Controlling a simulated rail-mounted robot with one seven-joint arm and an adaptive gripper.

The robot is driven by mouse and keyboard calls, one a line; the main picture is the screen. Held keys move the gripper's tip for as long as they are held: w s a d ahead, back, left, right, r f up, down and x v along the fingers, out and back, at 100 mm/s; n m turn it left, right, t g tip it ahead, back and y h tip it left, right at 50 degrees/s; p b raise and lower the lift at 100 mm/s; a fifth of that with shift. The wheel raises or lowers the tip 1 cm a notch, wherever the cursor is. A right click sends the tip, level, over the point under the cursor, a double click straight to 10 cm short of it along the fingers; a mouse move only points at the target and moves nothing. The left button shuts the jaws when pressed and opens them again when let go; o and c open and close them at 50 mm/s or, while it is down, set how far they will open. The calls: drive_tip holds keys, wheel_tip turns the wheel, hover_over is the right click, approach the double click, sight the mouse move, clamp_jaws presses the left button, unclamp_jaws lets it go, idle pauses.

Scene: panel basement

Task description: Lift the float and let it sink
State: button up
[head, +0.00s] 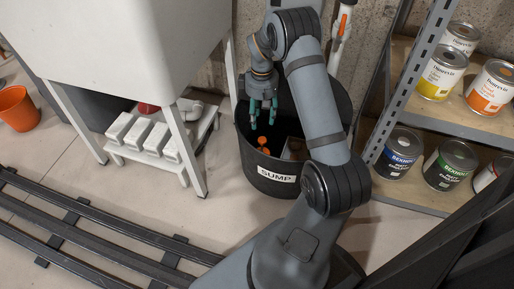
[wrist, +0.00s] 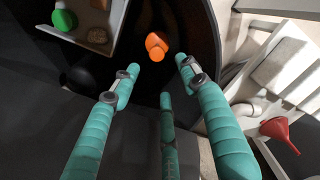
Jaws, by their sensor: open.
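The float (head: 263,146) is a small orange piece inside the black tub labelled SUMP (head: 269,182) in the head view. In the wrist view the float (wrist: 155,42) shows near the top centre, just beyond the fingertips. My gripper (head: 263,110) has teal fingers pointing down over the tub, above the float and apart from it. In the wrist view my gripper (wrist: 159,72) is open with nothing between its fingers. What the float is joined to lower down is hidden in the dark tub.
A light tray or ledge (wrist: 115,27) with a green cap (wrist: 64,20) sits by the tub's inside. A white sink stand (head: 198,165) is left of the tub; a shelf with paint cans (head: 399,152) is right. A vertical pipe (head: 340,45) rises behind.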

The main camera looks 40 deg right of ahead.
sight(262, 140)
drive_tip(key=f+b, duration=0.2)
drive_tip(key=f, duration=0.1)
drive_tip(key=f+b, duration=0.2)
drive_tip(key=f, duration=0.2)
drive_tip(key=f+b, duration=0.2)
drive_tip(key=f, duration=0.2)
drive_tip(key=shift+d+f, duration=0.2)
drive_tip(key=shift+d, duration=0.15)
drive_tip(key=shift+c, duration=0.6)
clamp_jaws()
drive_tip(key=shift+s, duration=0.1)
